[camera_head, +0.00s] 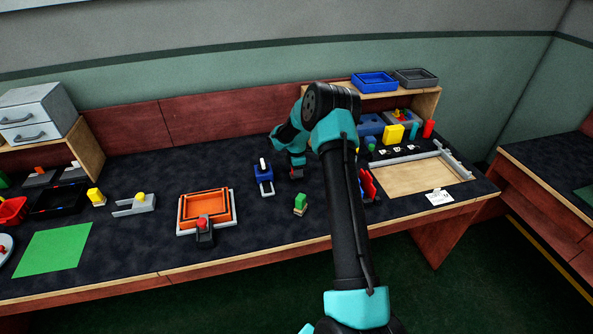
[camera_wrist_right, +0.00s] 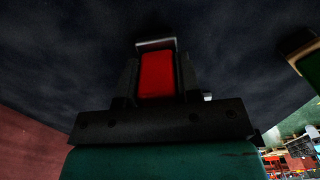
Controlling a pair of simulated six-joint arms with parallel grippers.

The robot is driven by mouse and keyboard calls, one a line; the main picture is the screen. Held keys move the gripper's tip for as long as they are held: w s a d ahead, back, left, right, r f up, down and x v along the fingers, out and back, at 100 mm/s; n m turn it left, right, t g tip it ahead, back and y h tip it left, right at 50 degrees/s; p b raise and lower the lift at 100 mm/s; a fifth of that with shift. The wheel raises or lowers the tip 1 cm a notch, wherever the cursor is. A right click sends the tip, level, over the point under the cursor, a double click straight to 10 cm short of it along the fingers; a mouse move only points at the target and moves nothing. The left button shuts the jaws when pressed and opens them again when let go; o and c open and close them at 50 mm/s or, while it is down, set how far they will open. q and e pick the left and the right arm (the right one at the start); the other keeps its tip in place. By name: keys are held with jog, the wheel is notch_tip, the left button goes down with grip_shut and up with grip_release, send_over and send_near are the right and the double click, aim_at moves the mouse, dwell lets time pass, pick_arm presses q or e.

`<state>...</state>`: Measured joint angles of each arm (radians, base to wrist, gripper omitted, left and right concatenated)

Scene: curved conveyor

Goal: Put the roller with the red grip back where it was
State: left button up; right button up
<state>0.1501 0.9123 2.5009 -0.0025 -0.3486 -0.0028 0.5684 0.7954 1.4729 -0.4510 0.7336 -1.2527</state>
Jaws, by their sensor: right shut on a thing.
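The roller's red grip (camera_wrist_right: 157,76) is between the two dark fingers of my right gripper (camera_wrist_right: 157,85) in the right wrist view. A pale metal edge shows at the grip's far end; the rest of the roller is hidden. In the head view my right gripper (camera_head: 297,164) points down close to the dark tabletop, with a small red bit below it. I cannot tell whether the roller touches the table. My left gripper is not in view.
A green block (camera_head: 300,204) stands in front of my right gripper. An orange tray (camera_head: 183,213) and a dark red-topped tool (camera_head: 204,232) are to the left. A wooden board (camera_head: 415,178) lies further right.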

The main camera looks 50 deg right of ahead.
jog(key=shift+f, duration=0.1)
jog(key=o, duration=1)
jog(key=shift+o, duration=0.2)
notch_tip(320, 180, up, 12)
jog(key=shift+r, duration=0.1)
jog(key=shift+a, duration=0.1)
dwell(0.6)
